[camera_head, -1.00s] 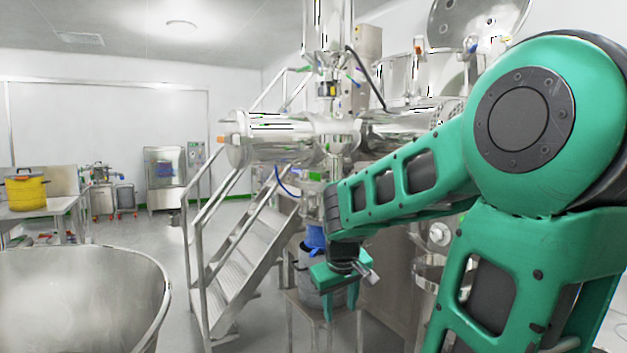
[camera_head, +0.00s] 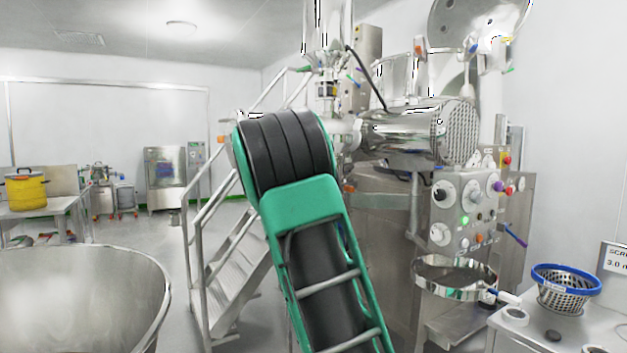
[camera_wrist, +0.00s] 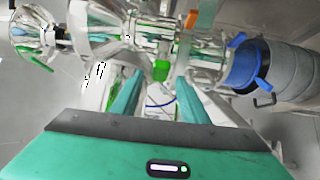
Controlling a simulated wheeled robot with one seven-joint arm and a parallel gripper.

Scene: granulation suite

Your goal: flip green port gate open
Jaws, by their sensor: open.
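In the wrist view a small bright green piece (camera_wrist: 161,70), likely the green port gate's handle, sits on shiny steel pipework. It lies between and just beyond the tips of my gripper (camera_wrist: 158,86). The two teal fingers are apart, one on each side of it, with nothing held. Whether either finger touches it I cannot tell. In the head view my folded arm covers this spot, and my gripper is hidden there.
An orange handle (camera_wrist: 193,19) and a blue-collared drum (camera_wrist: 244,66) lie near the fingers in the wrist view. In the head view steel stairs (camera_head: 222,262) stand left of my arm. A control panel (camera_head: 467,212) and a blue-rimmed basket (camera_head: 566,289) are at right.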

